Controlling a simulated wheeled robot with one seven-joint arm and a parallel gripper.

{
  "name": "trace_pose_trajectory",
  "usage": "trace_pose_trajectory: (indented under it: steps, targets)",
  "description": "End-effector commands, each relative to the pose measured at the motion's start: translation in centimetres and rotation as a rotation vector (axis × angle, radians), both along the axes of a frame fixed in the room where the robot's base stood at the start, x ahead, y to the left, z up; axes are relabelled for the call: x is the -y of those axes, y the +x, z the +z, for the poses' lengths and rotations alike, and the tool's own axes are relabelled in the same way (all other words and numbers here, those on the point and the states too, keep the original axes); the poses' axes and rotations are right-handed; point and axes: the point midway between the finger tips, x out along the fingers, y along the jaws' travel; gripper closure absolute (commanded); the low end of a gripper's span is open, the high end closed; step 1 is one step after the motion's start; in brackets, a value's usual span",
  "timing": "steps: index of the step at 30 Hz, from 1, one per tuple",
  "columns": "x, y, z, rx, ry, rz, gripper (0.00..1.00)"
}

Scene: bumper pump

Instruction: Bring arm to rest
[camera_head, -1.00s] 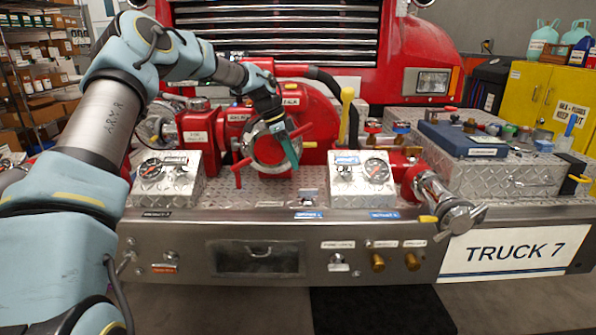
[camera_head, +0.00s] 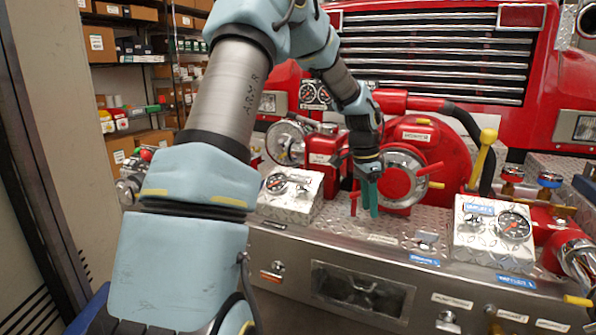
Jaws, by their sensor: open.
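My blue-grey arm reaches from the lower left up and over toward the red pump (camera_head: 449,155). My gripper (camera_head: 370,208) hangs down with its green fingers in front of the left part of the pump. It lies just left of the round silver-rimmed cap with a red centre (camera_head: 397,187). It seems to hold nothing. From this angle I cannot tell whether the fingers touch the cap's red handles.
A steel bumper (camera_head: 300,262) with a diamond-plate top carries gauge boxes on the left (camera_head: 291,196) and right (camera_head: 492,232). A yellow-knobbed lever (camera_head: 483,160) stands right of the pump. Shelves (camera_head: 150,60) and a wall panel (camera_head: 55,120) are at left.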

Motion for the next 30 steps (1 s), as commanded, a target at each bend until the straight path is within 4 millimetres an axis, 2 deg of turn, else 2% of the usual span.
trace_pose_trajectory:
  steps: [1, 6, 9, 12, 15, 18, 30]
  targets:
    - [-3.3, -1.2, 0.4, 0.007, 0.032, 0.116, 0.55]
    - [-13.6, -6.0, 1.0, 0.022, 0.083, 0.561, 0.55]
    - [-18.7, -9.5, 1.3, 0.028, 0.085, 0.820, 0.55]
    - [-22.4, -12.9, 1.3, 0.029, 0.071, 1.038, 0.55]
    - [-24.5, -15.5, 1.1, 0.026, 0.055, 1.191, 0.55]
    - [-25.6, -17.0, 1.0, 0.022, 0.044, 1.278, 0.55]
    - [-25.9, -17.4, 0.9, 0.019, 0.042, 1.305, 0.55]
